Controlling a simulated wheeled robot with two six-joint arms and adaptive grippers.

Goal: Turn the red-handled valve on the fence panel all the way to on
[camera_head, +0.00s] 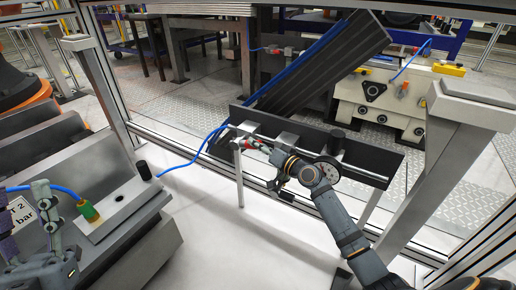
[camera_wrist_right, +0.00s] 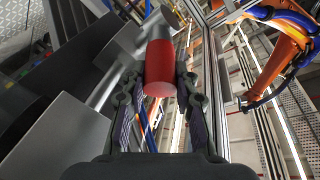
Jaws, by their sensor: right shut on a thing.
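The red valve handle (camera_head: 250,143) is at the left part of the dark fence panel (camera_head: 365,158), beside a grey block and pipe. It is partly hidden by my right gripper (camera_head: 262,147) in the head view. In the right wrist view the red handle (camera_wrist_right: 160,68) is a short cylinder with its end toward the camera. The two fingers of my right gripper (camera_wrist_right: 159,100) are on either side of it, shut on it. My left gripper (camera_head: 27,213) is at the lower left, far from the valve, with its fingers apart and nothing seen between them.
A blue hose (camera_head: 190,160) runs left from the panel. A grey machine block (camera_head: 115,213) with a green and brass fitting (camera_head: 88,210) stands near my left gripper. A slanted dark rail (camera_head: 325,65) rises behind the panel. A grey post (camera_head: 455,150) stands to the right.

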